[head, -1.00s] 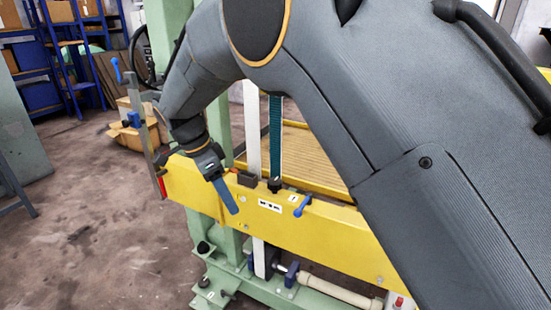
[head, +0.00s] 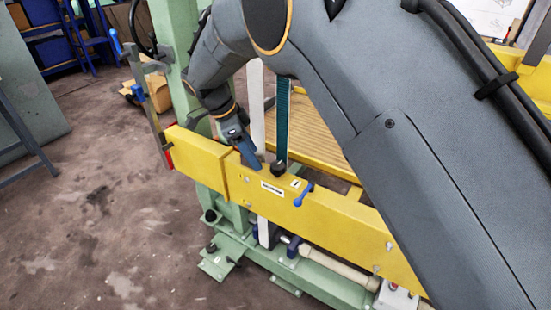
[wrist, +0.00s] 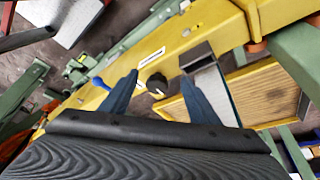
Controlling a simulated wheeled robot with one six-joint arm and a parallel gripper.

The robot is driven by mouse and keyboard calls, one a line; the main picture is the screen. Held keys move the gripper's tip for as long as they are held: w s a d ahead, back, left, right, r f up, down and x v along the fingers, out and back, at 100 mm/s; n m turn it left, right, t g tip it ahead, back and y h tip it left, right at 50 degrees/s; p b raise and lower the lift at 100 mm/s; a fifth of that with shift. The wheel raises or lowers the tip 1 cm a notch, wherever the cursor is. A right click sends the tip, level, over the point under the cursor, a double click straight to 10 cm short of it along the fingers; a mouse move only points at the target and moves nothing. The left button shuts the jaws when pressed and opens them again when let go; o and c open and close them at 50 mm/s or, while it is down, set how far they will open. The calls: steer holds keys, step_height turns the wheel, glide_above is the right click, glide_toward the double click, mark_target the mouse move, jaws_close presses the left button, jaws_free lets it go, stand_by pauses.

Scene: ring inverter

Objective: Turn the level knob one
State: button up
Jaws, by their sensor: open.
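A black round knob (head: 278,168) sits on top of the yellow beam (head: 330,218), beside a dark teal upright strip. In the wrist view the same knob (wrist: 157,83) shows between my two fingertips in the picture. My gripper (head: 254,163) is open and empty, just left of the knob over the beam. The wrist view shows the two fingers of my gripper (wrist: 160,77) spread apart, pointing towards the beam. Whether a finger touches the knob or beam cannot be told.
A blue lever handle (head: 304,195) sits on the beam to the right of the knob. A white label (head: 272,188) is on the beam's face. A white upright strip (head: 257,110) and teal upright strip (head: 282,120) rise close to my gripper. Open floor lies left.

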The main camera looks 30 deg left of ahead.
mark_target(277, 165)
steer(key=w+d+p, duration=0.1)
steer(key=w+d, duration=0.2)
steer(key=d, duration=0.1)
steer(key=shift+w, duration=0.4)
steer(key=x, duration=0.1)
steer(key=p+x, duration=0.1)
steer(key=x, duration=0.1)
steer(key=shift+a+f, duration=0.1)
steer(key=shift+f, duration=0.3)
steer(key=shift+w+f, duration=0.15)
steer(key=shift+f, duration=0.4)
steer(key=c, duration=1)
steer(key=shift+c, duration=0.2)
steer(key=shift+n, duration=0.4)
